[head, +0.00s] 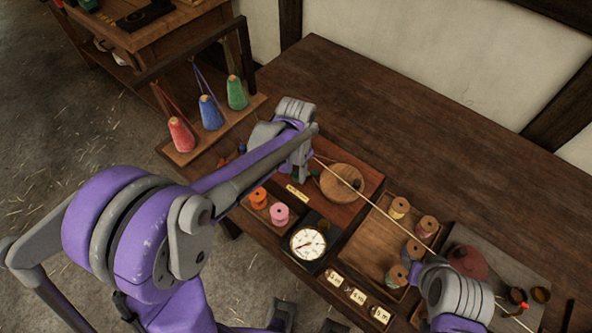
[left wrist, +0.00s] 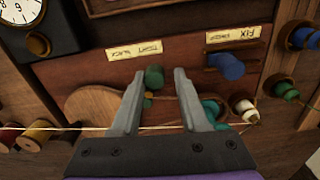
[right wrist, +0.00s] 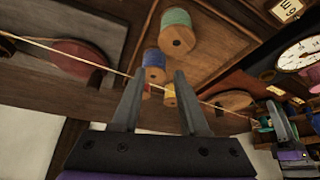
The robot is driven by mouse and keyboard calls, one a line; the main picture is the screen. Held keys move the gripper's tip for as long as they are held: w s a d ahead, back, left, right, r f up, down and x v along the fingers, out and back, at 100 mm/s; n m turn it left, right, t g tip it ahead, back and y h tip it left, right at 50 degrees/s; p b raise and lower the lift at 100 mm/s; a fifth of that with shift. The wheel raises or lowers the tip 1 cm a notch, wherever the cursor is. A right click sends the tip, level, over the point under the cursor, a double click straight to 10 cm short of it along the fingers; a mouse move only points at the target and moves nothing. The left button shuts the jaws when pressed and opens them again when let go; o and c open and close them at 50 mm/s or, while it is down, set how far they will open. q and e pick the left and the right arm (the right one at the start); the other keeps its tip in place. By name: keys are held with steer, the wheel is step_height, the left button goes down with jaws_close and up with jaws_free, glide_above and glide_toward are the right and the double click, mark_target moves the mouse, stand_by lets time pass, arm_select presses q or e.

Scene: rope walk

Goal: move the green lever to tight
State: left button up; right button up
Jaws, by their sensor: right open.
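The green lever knob (left wrist: 154,77) shows in the left wrist view, beside a yellow label (left wrist: 140,49) reading tight and slack on a reddish-brown board. My left gripper (left wrist: 159,76) is open, with its fingertips on either side of the knob in that picture; I cannot tell whether they touch it. In the head view my left gripper (head: 299,173) is over the board and mostly hides the lever. A round gauge (head: 308,243) stands in front of the board. My right gripper (right wrist: 157,78) is open near spools and a taut cord.
A blue lever (left wrist: 226,66) with its own label is beside the green one. The cord (head: 380,206) runs across the board and a spool tray (head: 372,244). Red, blue and green cones (head: 209,114) stand on a rack at the left. The table's back is clear.

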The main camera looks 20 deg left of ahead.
arm_select(q)
steer(key=shift+s+d, duration=0.1)
steer(key=shift+s, duration=0.05)
arm_select(e)
steer(key=shift+f, duration=0.1)
arm_select(q)
steer(key=shift+r, duration=0.15)
steer(key=shift+r+p, duration=1.85)
steer(key=shift+r, duration=1.6)
steer(key=shift+f, duration=0.1)
arm_select(e)
steer(key=r, duration=0.1)
steer(key=w+r, duration=0.1)
steer(key=r, duration=0.3)
steer(key=shift+w, duration=0.35)
steer(key=shift+s, duration=0.1)
arm_select(q)
steer(key=s+a+r+n+t, duration=0.2)
steer(key=s+n+t, duration=0.2)
steer(key=s, duration=1)
steer(key=shift+s+r+n+t, duration=0.3)
steer(key=shift+s+r+t, duration=0.1)
steer(key=shift+t, duration=0.4)
